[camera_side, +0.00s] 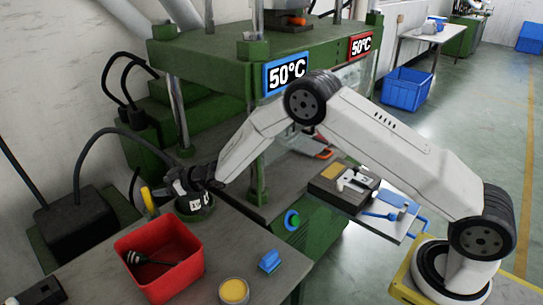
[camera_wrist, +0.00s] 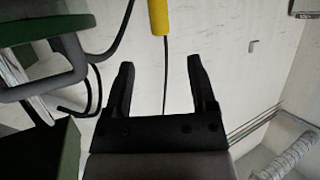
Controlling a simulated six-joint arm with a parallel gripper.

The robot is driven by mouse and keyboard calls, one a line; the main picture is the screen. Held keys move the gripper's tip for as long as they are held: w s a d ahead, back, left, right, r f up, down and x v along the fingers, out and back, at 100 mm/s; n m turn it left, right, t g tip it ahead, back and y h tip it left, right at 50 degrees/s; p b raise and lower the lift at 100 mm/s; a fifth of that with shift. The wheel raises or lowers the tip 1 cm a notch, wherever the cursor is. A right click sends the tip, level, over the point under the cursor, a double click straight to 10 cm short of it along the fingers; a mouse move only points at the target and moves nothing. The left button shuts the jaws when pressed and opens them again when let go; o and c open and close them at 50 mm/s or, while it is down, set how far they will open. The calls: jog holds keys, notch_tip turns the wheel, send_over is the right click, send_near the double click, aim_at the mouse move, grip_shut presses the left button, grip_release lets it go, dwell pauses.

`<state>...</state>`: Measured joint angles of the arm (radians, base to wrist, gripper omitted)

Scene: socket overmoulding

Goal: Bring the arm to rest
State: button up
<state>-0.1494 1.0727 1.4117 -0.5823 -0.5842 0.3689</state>
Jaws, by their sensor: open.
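My gripper (camera_wrist: 160,85) shows in the wrist view with its two black fingers spread apart and nothing between them. Beyond the fingers are a pale wall and a yellow-handled item (camera_wrist: 158,16) at the top. In the side view my gripper (camera_side: 150,198) is at the left end of my arm, above the grey table, beside the green press. The yellow handle (camera_side: 149,202) stands by it there. The fingertips are hard to make out in the side view.
A red bin (camera_side: 130,245) holding a dark tool, a yellow-topped round container (camera_side: 234,291) and a blue block (camera_side: 270,261) are on the table. The green press (camera_side: 215,45) with two 50°C signs stands behind. A work plate (camera_side: 395,225) lies under my arm.

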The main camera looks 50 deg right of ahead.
jog(key=s+d+r+m+g+h, duration=0.2)
jog(key=s+d+r+g+h, duration=0.15)
jog(key=s+d, duration=0.6)
jog(key=s+d+r+m+g+h, duration=0.3)
jog(key=s+d+r, duration=0.15)
jog(key=s, duration=1.05)
jog(key=s+d+f+g, duration=0.1)
jog(key=s+g, duration=0.2)
jog(key=s, duration=1)
jog(key=shift+s+d+m, duration=0.2)
jog(key=shift+s+m, duration=0.1)
jog(key=shift+s, duration=0.1)
jog(key=shift+f, duration=0.1)
